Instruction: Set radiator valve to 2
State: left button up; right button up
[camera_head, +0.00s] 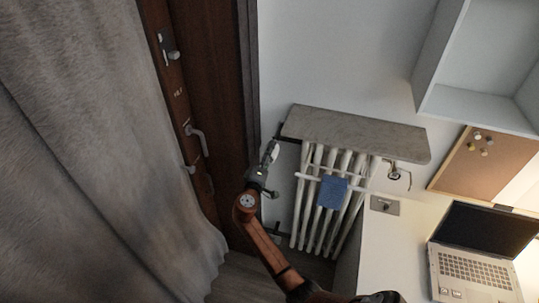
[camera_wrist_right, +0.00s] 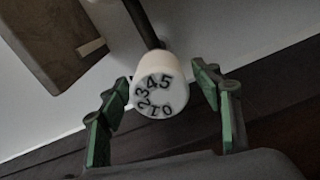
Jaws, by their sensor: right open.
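The radiator valve (camera_wrist_right: 161,88) is a white round knob in the right wrist view, with dark digits 0 to 5 around its face. The 5 and 4 are at the top, the 3 and 2 at the left, the 1 and 0 at the bottom. No pointer mark can be made out. My right gripper (camera_wrist_right: 161,78) is open, with one green-padded finger on each side of the knob and gaps between. In the head view my right gripper (camera_head: 269,155) is at the radiator's upper left; the knob cannot be made out there. My left gripper is not in view.
The white radiator (camera_head: 320,220) has a stone shelf (camera_head: 350,132) above it and a blue cloth (camera_head: 333,192) on its front. A brown door (camera_head: 195,100) and grey curtain (camera_head: 90,150) stand left. A desk with a laptop (camera_head: 475,255) is right.

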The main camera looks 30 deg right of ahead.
jog(key=v, duration=1.2)
jog(key=shift+w, duration=0.1)
